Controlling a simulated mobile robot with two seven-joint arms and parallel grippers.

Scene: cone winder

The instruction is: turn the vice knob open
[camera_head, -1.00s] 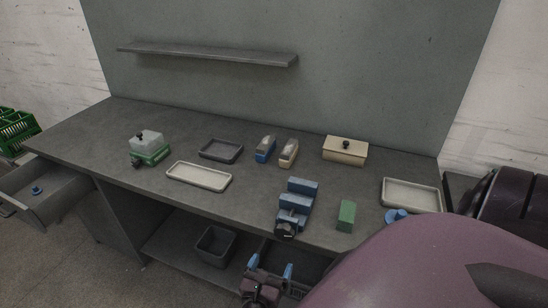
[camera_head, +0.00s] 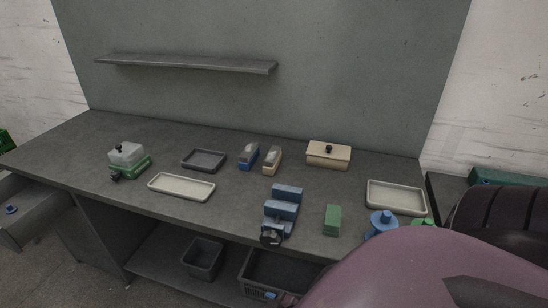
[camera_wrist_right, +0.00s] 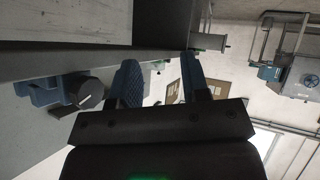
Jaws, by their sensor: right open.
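The blue vice (camera_head: 283,207) stands near the front edge of the bench, with its dark round knob (camera_head: 271,236) at its front end. In the right wrist view the vice (camera_wrist_right: 38,92) is at the left, and its black knob (camera_wrist_right: 84,90) with a pale line across it faces out. My right gripper (camera_wrist_right: 160,76) is open with nothing between its blue fingers. The knob lies to the left of both fingers, apart from them. In the head view the right gripper's fingers cannot be made out clearly. My left gripper is not in view.
A green block (camera_head: 332,219) stands right of the vice. A pale tray (camera_head: 181,187) and a beige lidded box (camera_head: 328,155) are on the bench. A blue knobbed object (camera_head: 381,223) is at the right. Bins (camera_head: 202,258) stand on the shelf below. My arm covers the lower right.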

